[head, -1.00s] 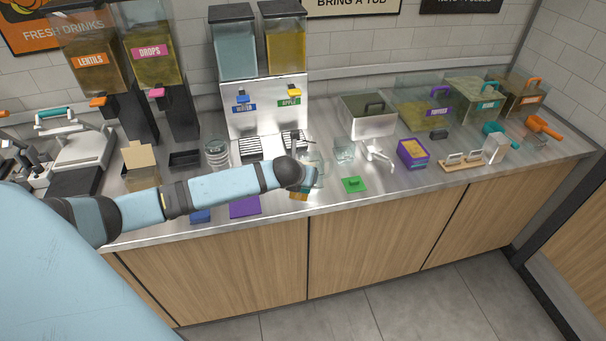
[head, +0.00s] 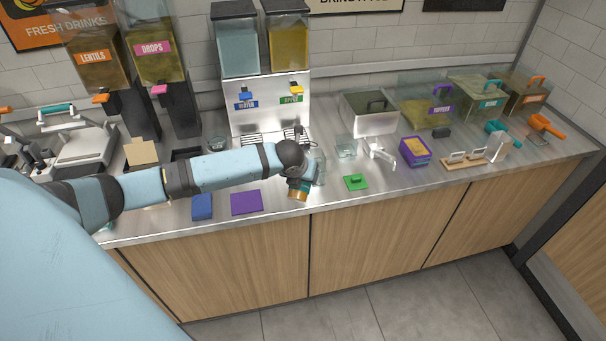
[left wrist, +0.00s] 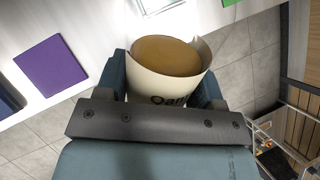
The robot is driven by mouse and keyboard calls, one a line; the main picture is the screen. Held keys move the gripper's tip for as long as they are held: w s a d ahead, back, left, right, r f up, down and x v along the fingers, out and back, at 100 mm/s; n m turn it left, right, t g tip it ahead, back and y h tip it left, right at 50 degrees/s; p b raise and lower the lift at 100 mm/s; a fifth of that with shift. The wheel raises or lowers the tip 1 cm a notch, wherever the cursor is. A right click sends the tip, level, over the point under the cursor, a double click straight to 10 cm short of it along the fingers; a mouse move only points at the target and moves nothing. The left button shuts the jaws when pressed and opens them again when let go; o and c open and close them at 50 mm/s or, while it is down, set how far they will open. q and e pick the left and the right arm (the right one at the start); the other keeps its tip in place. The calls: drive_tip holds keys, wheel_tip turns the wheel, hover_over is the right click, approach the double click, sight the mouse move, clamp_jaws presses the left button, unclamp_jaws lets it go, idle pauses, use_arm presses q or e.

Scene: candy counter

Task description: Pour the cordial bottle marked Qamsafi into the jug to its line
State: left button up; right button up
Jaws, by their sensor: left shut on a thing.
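My left gripper (head: 299,182) is shut on the cordial bottle (head: 298,195) near the counter's front edge. In the left wrist view the gripper (left wrist: 163,80) has a finger on each side of the bottle (left wrist: 165,58). The bottle has a cream label, with "Qam" readable, and an amber round end. A clear glass vessel (head: 319,168) stands just right of the gripper and is partly hidden by it. A second clear glass vessel (head: 346,149) stands farther right. I cannot tell which is the jug or see its line. My right gripper is not in view.
A purple mat (head: 246,202) and a blue mat (head: 202,207) lie at the front left. A green piece (head: 355,182) and a purple box (head: 415,152) are to the right. The drinks dispenser (head: 268,98) stands behind my arm.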

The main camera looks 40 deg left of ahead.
use_arm(q)
drive_tip(key=shift+r+g, duration=0.4)
drive_tip(key=shift+r, duration=0.1)
drive_tip(key=shift+s+d+r+g+h, duration=0.1)
drive_tip(key=shift+s+r+g+h, duration=0.2)
drive_tip(key=shift+g, duration=0.4)
drive_tip(key=shift+g, duration=0.3)
drive_tip(key=shift+s+r+g+h, duration=0.15)
drive_tip(key=shift+g+h, duration=0.15)
drive_tip(key=shift+g, duration=0.2)
drive_tip(key=shift+r, duration=0.1)
idle(2.2)
drive_tip(key=shift+r+g, duration=0.1)
drive_tip(key=shift+g, duration=0.2)
idle(1.8)
